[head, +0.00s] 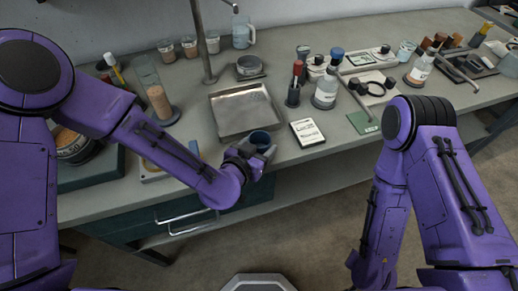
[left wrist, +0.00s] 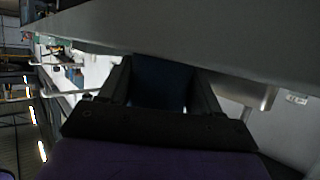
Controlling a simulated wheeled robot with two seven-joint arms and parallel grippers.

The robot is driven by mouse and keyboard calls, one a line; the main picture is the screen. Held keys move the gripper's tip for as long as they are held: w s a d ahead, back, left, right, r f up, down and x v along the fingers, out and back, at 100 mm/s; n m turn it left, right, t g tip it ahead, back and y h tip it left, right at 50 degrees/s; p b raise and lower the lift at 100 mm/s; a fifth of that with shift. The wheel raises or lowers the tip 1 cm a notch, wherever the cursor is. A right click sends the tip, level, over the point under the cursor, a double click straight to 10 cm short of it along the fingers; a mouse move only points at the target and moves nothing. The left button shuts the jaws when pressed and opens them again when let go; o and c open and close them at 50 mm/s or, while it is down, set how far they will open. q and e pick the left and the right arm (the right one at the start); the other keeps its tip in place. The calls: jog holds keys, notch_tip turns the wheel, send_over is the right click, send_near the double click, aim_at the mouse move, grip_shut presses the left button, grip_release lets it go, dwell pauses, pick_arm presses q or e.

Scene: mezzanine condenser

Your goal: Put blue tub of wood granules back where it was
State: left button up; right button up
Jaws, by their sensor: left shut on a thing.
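The blue tub (head: 261,139) is at the front edge of the bench, just in front of the metal tray's near right corner. My left gripper (head: 258,155) is shut on it from the front. In the left wrist view the tub (left wrist: 160,82) is a dark blue shape between the two fingers of my left gripper (left wrist: 160,95). The tub's contents are too small and dark to make out. I cannot tell whether its base touches the bench. My right arm bends down at the right, and its gripper is out of view.
The empty metal tray (head: 240,110) lies behind the tub. A white labelled card (head: 308,132) lies right of it. A dark holder with a red-topped tool (head: 294,90) and a bottle (head: 326,91) stand farther back. A stand rod (head: 201,40) rises behind the tray.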

pick_arm(q)
jog(key=shift+s, duration=0.25)
jog(key=o, duration=1.1)
jog(key=shift+w+f, duration=0.1)
jog(key=shift+f, duration=0.05)
